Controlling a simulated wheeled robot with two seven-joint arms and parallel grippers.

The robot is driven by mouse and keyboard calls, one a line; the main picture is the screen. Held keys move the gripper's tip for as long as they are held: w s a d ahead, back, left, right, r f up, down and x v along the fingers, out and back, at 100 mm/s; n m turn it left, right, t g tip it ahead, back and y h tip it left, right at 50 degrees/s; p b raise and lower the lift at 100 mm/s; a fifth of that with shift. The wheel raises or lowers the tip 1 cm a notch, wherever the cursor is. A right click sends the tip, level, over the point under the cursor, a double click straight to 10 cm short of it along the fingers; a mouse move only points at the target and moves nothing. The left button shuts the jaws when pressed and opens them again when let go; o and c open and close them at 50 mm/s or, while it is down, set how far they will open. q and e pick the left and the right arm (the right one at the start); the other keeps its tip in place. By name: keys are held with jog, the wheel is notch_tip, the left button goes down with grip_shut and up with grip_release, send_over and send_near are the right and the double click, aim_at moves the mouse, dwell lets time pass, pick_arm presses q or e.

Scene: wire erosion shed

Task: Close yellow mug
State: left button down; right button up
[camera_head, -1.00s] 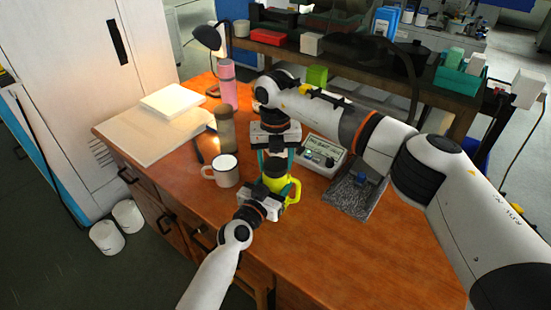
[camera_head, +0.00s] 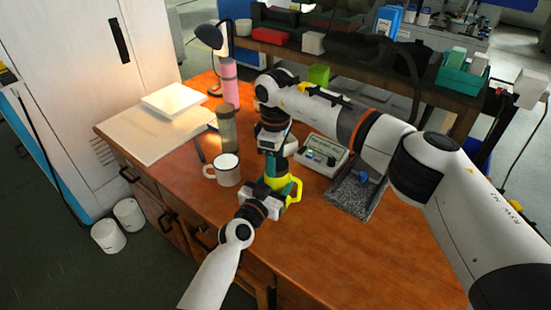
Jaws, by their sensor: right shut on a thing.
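The yellow mug (camera_head: 282,184) stands on the orange-brown table with its handle (camera_head: 298,189) facing right. My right gripper (camera_head: 271,178) comes down from above with teal fingers. It is shut at the top of the mug, on what appears to be its dark lid, which the fingers now mostly hide. I cannot tell how the lid sits on the rim. My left gripper (camera_head: 268,194) is low at the near left side of the mug, against or very close to its body. Its fingertips are hidden, so its opening does not show.
A white mug (camera_head: 226,172) stands close on the left, with a brownish bottle (camera_head: 226,131) and pink bottle (camera_head: 230,84) behind. A grey device (camera_head: 320,154) and a speckled block (camera_head: 352,195) lie to the right. The front right of the table is clear.

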jog(key=m, duration=0.3)
jog(key=shift+w+m, duration=0.1)
jog(key=shift+m, duration=0.3)
jog(key=o, duration=1)
jog(key=shift+c, duration=0.2)
jog(key=shift+r, duration=2.25)
jog(key=shift+c, duration=0.5)
